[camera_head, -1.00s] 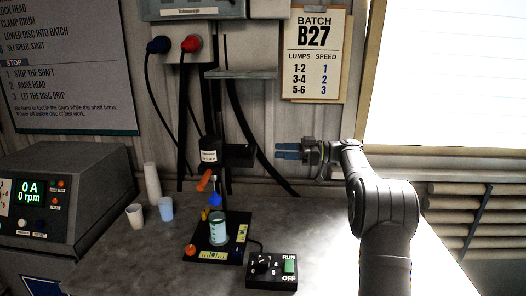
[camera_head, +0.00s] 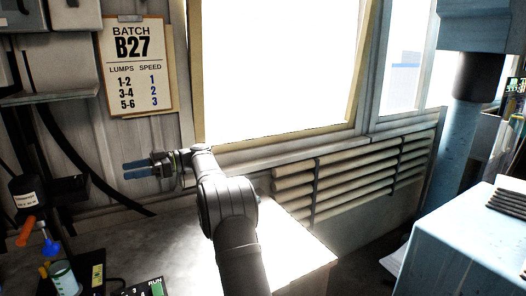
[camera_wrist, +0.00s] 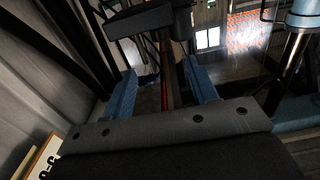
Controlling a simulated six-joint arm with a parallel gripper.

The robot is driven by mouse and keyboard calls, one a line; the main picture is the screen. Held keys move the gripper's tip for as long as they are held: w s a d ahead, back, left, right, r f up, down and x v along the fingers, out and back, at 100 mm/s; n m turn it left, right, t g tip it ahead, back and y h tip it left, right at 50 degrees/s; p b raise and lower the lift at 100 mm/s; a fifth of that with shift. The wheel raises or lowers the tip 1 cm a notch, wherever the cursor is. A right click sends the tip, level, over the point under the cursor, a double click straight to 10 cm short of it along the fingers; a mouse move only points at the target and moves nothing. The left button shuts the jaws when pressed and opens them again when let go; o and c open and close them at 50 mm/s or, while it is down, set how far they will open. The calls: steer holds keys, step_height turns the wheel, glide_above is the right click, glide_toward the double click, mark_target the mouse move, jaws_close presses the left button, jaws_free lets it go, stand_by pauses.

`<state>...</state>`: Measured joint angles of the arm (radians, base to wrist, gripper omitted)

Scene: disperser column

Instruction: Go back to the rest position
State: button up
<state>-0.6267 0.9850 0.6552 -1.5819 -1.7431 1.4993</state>
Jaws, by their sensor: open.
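My gripper (camera_head: 136,170) is raised above the grey bench, its two blue fingers pointing left and apart, with nothing between them. In the wrist view my gripper (camera_wrist: 165,92) also shows open and empty. The dark disperser head (camera_head: 42,196) stands to the left of the fingers, apart from them. Below it, near the left edge, is a greenish drum (camera_head: 64,278) with a blue part (camera_head: 50,248) and an orange handle (camera_head: 26,232) above it.
A speed chart for batch B27 (camera_head: 138,66) hangs on the wall behind my gripper. The control box with a green RUN switch (camera_head: 156,287) is cut off at the bottom. A bright window (camera_head: 275,65) and pipes (camera_head: 350,170) are behind my arm. A pale blue surface (camera_head: 450,240) stands right.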

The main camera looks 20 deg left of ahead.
mark_target(75, 178)
steer(key=x, duration=1.5)
steer(key=shift+s+a+f, duration=0.1)
steer(key=shift+s+a, duration=0.1)
steer(key=v, duration=1.8)
steer(key=x, duration=1.7)
steer(key=shift+s+a, duration=0.2)
steer(key=shift+s, duration=0.05)
steer(key=shift+s+a, duration=0.1)
steer(key=shift+a, duration=0.05)
steer(key=shift+m+t+y, duration=0.4)
steer(key=shift+t, duration=0.1)
steer(key=m+t+y, duration=0.2)
steer(key=t, duration=0.1)
steer(key=m+t+y, duration=0.1)
steer(key=m+t, duration=0.2)
steer(key=shift+t+y, duration=0.4)
steer(key=shift+m+t, duration=1.45)
steer(key=shift+t, duration=0.8)
steer(key=shift+m+t, duration=1.45)
steer(key=shift+t, duration=0.8)
steer(key=shift+m+t, duration=0.4)
steer(key=shift+t, duration=0.2)
